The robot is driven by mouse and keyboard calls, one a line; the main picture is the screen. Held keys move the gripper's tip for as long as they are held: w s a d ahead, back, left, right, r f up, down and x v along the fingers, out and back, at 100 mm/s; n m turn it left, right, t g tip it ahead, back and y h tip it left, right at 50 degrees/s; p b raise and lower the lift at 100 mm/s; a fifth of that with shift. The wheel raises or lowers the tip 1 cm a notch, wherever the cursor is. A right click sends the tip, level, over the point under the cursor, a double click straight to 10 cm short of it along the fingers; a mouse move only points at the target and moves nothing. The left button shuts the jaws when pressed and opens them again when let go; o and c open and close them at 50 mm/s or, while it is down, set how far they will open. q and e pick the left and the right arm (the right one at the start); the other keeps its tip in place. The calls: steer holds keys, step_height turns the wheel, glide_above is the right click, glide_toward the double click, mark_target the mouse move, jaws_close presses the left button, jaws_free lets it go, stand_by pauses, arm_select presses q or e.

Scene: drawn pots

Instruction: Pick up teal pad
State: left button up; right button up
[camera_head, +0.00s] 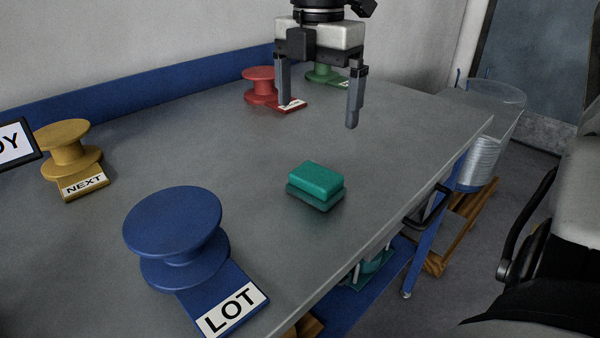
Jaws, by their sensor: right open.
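The teal pad (317,181) is a small rounded block lying on a darker teal base (299,196), on the grey table right of its middle. My right gripper (318,114) hangs from the top of the view with its two fingers pointing down, spread wide and empty. It is above and behind the pad, apart from it, near the red spool. My left gripper is not in view.
On the table (150,230) stand a blue spool (172,225) labelled LOT, a yellow spool (66,145) labelled NEXT, a red spool (259,86) and a green spool (322,74). A chair (560,190) stands at the right. The tabletop around the pad is clear.

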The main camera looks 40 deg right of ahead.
glide_above(317, 174)
step_height(317, 174, down, 8)
steer(key=shift+a+f, duration=0.1)
steer(key=shift+a, duration=0.05)
steer(key=shift+f, duration=2.95)
steer(key=c, duration=0.9)
